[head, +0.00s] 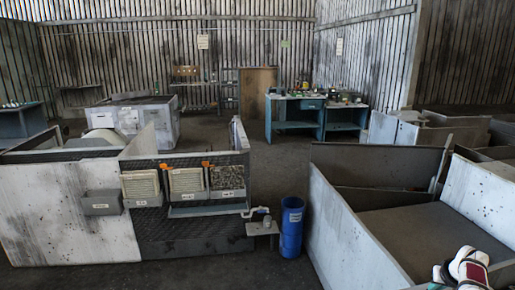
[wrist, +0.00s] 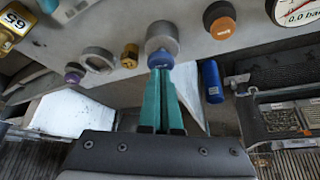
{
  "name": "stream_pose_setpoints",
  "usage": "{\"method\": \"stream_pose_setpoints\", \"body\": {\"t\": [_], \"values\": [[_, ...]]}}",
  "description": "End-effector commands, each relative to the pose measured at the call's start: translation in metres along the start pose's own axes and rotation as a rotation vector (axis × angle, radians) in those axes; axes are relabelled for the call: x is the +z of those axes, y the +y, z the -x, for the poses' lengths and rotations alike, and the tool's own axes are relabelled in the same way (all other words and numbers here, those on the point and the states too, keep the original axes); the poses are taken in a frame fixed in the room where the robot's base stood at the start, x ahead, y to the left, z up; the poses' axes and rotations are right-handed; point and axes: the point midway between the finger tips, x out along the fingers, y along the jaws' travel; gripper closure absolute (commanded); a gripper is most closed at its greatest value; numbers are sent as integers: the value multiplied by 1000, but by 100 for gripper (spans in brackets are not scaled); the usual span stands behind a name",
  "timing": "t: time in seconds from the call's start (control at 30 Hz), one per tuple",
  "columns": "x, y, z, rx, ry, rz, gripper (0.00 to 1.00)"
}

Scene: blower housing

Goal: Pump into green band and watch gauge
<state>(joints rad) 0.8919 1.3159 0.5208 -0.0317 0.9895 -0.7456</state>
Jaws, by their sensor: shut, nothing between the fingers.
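The gauge (wrist: 298,12) is cut off at the top right corner of the wrist view. Its white face reads 0.0 with a clipped unit, and a red mark shows on its upper part. I cannot make out a green band. My gripper (wrist: 163,72) has green fingers shut together with nothing between them. Its tips are at a blue knob (wrist: 159,59) on the end of a grey cylinder (wrist: 162,38); whether they touch it I cannot tell. I cannot tell which part is the pump. The gauge is not discernible in the head view.
On the grey panel (wrist: 190,16) are an orange-faced knob (wrist: 221,26), a brass fitting (wrist: 129,55), a grey ring (wrist: 98,60) and a purple knob (wrist: 75,73). In the head view, a blue bin (head: 291,228) stands between low-walled enclosures, with open floor behind.

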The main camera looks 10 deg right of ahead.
Motion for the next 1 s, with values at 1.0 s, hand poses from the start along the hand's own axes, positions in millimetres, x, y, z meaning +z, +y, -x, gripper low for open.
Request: {"method": "stream_pose_setpoints", "body": {"t": [1.0], "values": [[0,0,0,0,-1,0,100]]}}
